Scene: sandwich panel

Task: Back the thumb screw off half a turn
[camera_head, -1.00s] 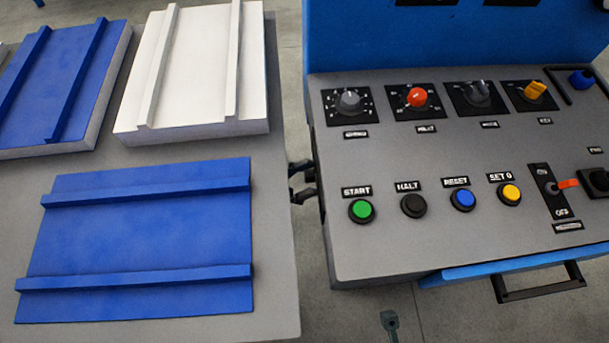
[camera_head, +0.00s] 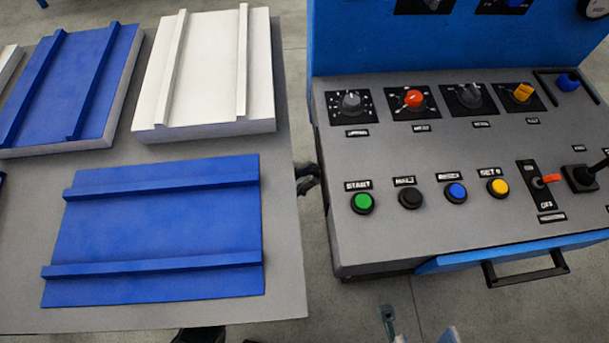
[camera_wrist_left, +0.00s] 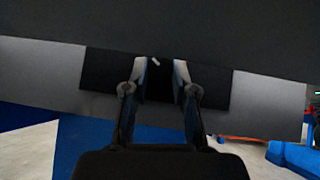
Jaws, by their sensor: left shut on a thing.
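My left gripper (camera_head: 309,178) shows small and dark in the head view, in the gap between the table and the left side of the grey console. In the left wrist view the two fingers (camera_wrist_left: 162,75) are shut on a dark part, the thumb screw (camera_wrist_left: 160,87), in front of a black plate (camera_wrist_left: 208,86) on a grey face. A small pale mark shows near the top of the screw. The screw is hidden in the head view, and its thread cannot be made out.
The console (camera_head: 420,230) carries several knobs, buttons and a red-tipped switch (camera_head: 550,179). A blue drawer with a black handle (camera_head: 525,270) juts out below. Blue and white panels lie on the table (camera_head: 285,290) at the left. The gap between table and console is narrow.

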